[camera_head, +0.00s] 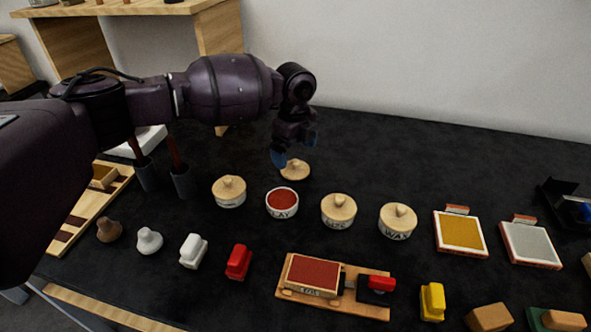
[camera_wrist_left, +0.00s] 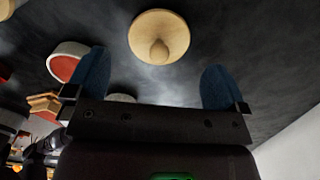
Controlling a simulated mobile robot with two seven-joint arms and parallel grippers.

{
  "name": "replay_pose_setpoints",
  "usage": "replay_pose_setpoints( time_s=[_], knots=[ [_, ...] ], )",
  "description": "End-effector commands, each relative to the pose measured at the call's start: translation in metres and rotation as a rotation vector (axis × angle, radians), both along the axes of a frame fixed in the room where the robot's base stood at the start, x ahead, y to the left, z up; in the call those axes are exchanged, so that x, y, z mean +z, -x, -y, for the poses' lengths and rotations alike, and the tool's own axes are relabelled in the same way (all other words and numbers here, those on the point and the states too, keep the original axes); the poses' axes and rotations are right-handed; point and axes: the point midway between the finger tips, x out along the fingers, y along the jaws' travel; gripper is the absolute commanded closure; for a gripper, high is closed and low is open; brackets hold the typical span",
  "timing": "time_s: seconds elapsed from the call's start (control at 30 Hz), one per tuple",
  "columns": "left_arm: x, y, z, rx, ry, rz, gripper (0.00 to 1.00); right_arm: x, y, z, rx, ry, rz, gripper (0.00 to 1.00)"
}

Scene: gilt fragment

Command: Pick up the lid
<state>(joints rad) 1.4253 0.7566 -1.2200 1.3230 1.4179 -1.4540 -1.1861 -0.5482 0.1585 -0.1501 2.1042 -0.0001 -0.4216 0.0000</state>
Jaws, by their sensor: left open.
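A round wooden lid (camera_head: 295,170) with a small knob lies on the dark table, behind the open jar of red paste (camera_head: 282,203). In the left wrist view the lid (camera_wrist_left: 159,37) shows whole, with its knob towards the camera, beyond and between the fingertips. My left gripper (camera_head: 296,150) is open and empty, above and close to the lid, with blue fingertips; its fingers also show in the left wrist view (camera_wrist_left: 155,85). Three other jars have wooden lids on: one at left (camera_head: 229,191), and two at right (camera_head: 338,210) (camera_head: 397,220). My right gripper is not in view.
Small stamps stand in front, including a red one (camera_head: 239,262) and a white one (camera_head: 193,251). A wooden tray with a red pad (camera_head: 313,276) lies at the front middle. Yellow (camera_head: 460,233) and grey (camera_head: 531,244) pads lie at right. The table behind the jars is clear at right.

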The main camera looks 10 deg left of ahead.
Motion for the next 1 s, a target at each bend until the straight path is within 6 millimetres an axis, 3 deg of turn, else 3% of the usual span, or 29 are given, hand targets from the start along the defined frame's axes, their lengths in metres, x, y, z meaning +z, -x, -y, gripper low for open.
replay_pose_setpoints(
  time_s=[0.3, 0.63, 0.93, 1.0],
  knots=[
    [-0.042, 0.0, -0.002, 0.001, 0.0, -0.004, 0.0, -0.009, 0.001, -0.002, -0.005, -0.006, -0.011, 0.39],
    [-0.045, 0.0, -0.002, 0.001, 0.0, -0.001, 0.0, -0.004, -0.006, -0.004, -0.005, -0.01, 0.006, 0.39],
    [-0.046, 0.0, -0.002, 0.001, 0.0, -0.001, 0.46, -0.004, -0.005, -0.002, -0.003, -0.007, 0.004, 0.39],
    [-0.045, 0.0, -0.002, 0.001, 0.0, -0.001, 0.48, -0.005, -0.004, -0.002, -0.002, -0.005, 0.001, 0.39]
  ],
)
